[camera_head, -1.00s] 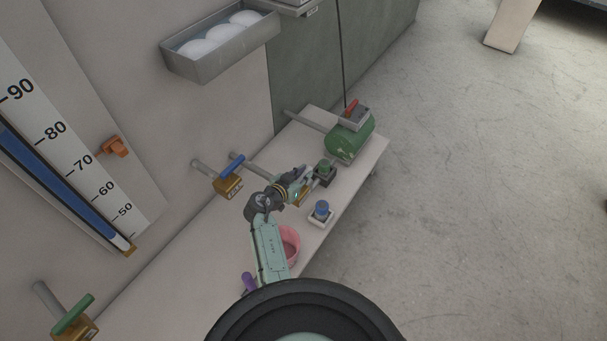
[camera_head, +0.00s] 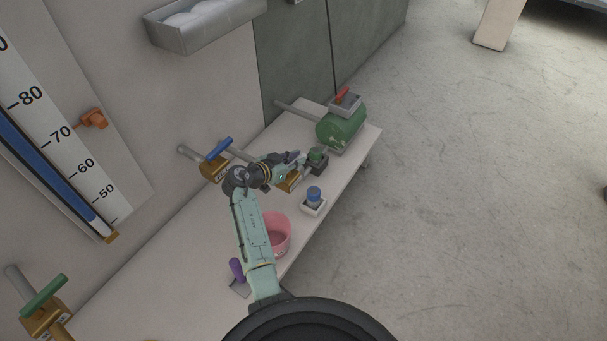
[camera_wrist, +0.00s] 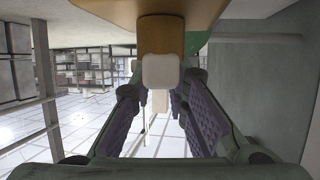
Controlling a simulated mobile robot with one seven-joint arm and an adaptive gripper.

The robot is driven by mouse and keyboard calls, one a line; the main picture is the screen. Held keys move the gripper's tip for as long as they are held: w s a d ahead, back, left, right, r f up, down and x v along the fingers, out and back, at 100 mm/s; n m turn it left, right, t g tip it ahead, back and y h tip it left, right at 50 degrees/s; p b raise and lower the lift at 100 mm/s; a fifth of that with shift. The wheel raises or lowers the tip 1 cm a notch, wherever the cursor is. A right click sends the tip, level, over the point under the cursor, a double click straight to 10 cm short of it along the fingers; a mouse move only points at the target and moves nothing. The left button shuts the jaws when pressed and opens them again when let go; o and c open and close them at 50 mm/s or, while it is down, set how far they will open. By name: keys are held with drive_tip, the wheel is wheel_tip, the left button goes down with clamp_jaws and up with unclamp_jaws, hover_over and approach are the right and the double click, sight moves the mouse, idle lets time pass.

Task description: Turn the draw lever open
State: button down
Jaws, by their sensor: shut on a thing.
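My gripper (camera_head: 297,160) is at the brass valve (camera_head: 290,181) on the bench, beside the green-topped dark box. In the wrist view, my gripper (camera_wrist: 160,100) has its purple-padded fingers closed in on both sides of a pale, narrow part. A brass stem with a white squared end (camera_wrist: 160,71) stands just in front of it, under a tan body. I take the pale part to be the draw lever; in the head view my gripper and wrist hide it. The lever's exact angle cannot be told.
A blue-handled valve (camera_head: 214,160) is left of my wrist. A green motor-like unit (camera_head: 341,128) with a red lever stands at the bench's far end. A blue knob (camera_head: 313,194), a pink bucket (camera_head: 277,236) and a purple handle (camera_head: 237,269) stand nearer.

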drive_tip(key=shift+s+d+f+m+g+h+b, duration=0.15)
drive_tip(key=shift+f+m+g+h+b, duration=0.35)
drive_tip(key=shift+b, duration=0.75)
drive_tip(key=shift+s+d+r+m+g+h+b, duration=0.15)
drive_tip(key=shift+r+m+g+h+b, duration=0.4)
drive_tip(key=shift+m+b, duration=0.2)
drive_tip(key=c, duration=1.6)
unclamp_jaws()
drive_tip(key=shift+o, duration=0.2)
drive_tip(key=v, duration=1.2)
drive_tip(key=shift+f, duration=0.1)
